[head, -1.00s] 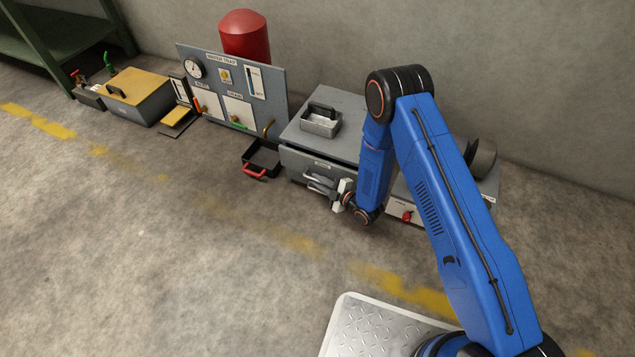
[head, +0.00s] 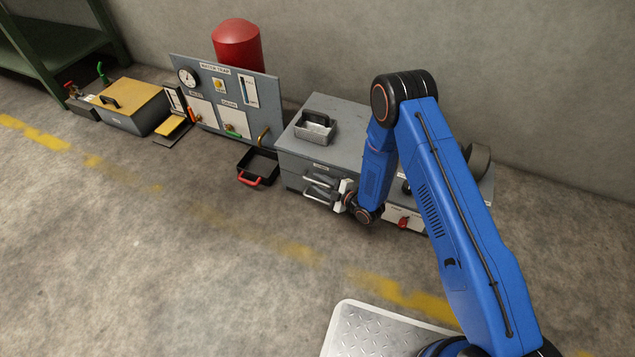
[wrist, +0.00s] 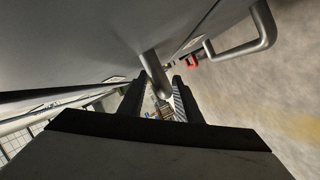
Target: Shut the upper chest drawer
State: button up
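The grey chest (head: 345,120) stands against the wall with two drawers, one above the other. The upper drawer (head: 322,167) looks flush or nearly flush with the chest front in the head view; a thin dark strip runs along an edge in the wrist view (wrist: 45,96). My gripper (head: 325,184) is at the upper drawer's front. In the wrist view, the upper handle (wrist: 153,70) lies between my two fingers (wrist: 160,88), with a visible space beside the bar, so the fingers look open around it. The lower handle (wrist: 245,42) is clear of them. My arm hides the chest's right part.
A gauge panel (head: 230,100) stands behind. The floor in front is clear.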

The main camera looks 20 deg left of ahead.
jog(key=v, duration=1.6)
jog(key=shift+d, duration=0.3)
jog(key=shift+s, duration=0.1)
